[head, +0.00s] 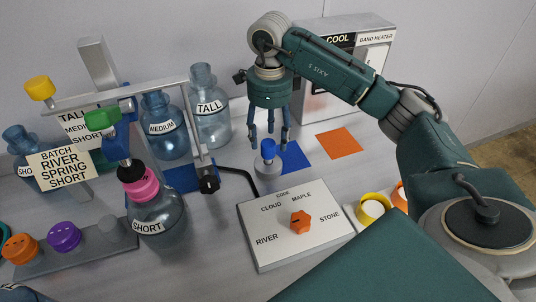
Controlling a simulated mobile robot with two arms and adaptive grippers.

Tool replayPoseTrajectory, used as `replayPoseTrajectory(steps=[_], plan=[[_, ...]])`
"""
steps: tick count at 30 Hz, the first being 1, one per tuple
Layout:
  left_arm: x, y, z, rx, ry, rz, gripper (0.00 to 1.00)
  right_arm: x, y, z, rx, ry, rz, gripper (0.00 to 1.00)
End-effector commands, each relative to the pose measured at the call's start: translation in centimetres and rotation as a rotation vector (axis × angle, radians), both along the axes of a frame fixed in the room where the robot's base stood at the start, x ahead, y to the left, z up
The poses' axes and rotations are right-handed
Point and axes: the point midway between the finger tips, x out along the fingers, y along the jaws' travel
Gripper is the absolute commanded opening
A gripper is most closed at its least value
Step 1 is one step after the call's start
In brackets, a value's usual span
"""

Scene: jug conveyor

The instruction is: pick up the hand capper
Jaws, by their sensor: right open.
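What looks like the hand capper, a grey bell-shaped body with a blue knob (267,170), stands upright on the table at the near left edge of a blue square (293,158). My right gripper (269,138) points down directly above it, with its dark blue fingers open. The fingertips are spread at about the height of the knob in the picture, and I cannot tell whether they touch it. The gripper holds nothing. My left gripper is not in view.
A code box (290,245) with an orange knob lies in front. A jug (158,218) with a pink cap stands left, under a metal frame (125,97). Other jugs (210,120) stand behind. An orange square (338,143) lies clear to the right.

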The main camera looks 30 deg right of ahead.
Motion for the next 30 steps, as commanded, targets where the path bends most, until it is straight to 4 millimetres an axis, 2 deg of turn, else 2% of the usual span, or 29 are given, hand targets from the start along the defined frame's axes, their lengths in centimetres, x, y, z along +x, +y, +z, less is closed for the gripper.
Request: replayPoseTrajectory(steps=[6,9,18,19,27,30], plan=[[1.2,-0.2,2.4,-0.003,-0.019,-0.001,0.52,0.1,-0.2,-2.8,0.001,0.007,0.0,0.54],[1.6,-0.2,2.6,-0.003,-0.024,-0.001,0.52,0.1,-0.2,-4.2,0.002,0.005,0.0,0.54],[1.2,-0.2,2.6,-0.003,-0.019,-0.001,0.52,0.2,-0.2,-5.0,0.001,0.001,0.0,0.54],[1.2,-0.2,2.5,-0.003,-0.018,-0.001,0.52,0.2,-0.2,-5.0,0.001,0.001,0.0,0.52],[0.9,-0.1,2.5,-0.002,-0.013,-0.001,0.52,0.2,-0.2,-5.0,0.001,0.001,0.0,0.01],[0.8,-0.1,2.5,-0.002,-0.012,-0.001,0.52,0.3,-0.2,-4.9,0.001,-0.001,0.0,0.01]])
